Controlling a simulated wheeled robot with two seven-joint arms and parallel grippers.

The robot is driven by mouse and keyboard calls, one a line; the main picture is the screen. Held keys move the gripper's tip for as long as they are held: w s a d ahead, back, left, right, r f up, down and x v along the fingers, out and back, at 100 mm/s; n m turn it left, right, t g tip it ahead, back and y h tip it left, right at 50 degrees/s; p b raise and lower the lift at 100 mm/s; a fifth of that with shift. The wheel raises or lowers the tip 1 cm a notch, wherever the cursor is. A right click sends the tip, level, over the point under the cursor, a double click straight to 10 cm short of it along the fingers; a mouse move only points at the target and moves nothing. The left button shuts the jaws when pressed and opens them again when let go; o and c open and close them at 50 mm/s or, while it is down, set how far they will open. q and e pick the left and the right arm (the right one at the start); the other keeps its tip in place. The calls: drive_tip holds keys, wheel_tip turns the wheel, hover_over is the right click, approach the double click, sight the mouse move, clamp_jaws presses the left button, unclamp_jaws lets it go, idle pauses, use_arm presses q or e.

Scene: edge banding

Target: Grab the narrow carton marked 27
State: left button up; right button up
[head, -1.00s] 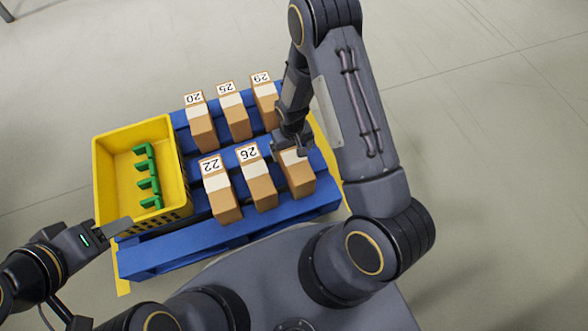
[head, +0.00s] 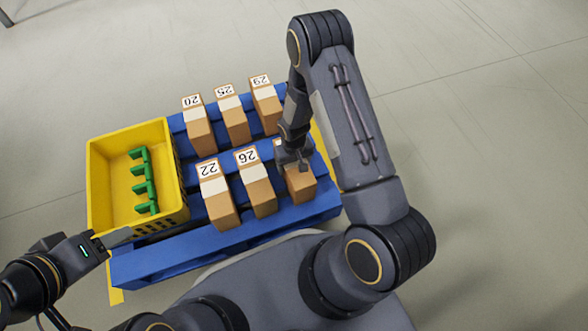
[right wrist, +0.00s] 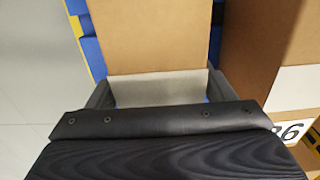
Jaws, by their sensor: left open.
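A narrow brown carton (head: 300,185) with a white band stands at the right end of the front row on the blue pallet. Its number is hidden under my right gripper (head: 293,162). In the right wrist view the carton (right wrist: 150,35) fills the middle, and the fingers of my right gripper (right wrist: 160,88) stand on either side of its white band. Whether they press on it I cannot tell. My left gripper (head: 108,240) is open, near the front left corner of the yellow bin, away from the cartons.
Cartons 22 (head: 219,205) and 26 (head: 258,190) stand left of it in the front row. Cartons 20 (head: 199,130), 25 (head: 234,120) and 29 (head: 266,108) form the back row. A yellow bin (head: 103,175) holds green parts (head: 145,185). The blue pallet (head: 170,262) is bare along its front.

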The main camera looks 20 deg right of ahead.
drive_tip(key=c, duration=0.9)
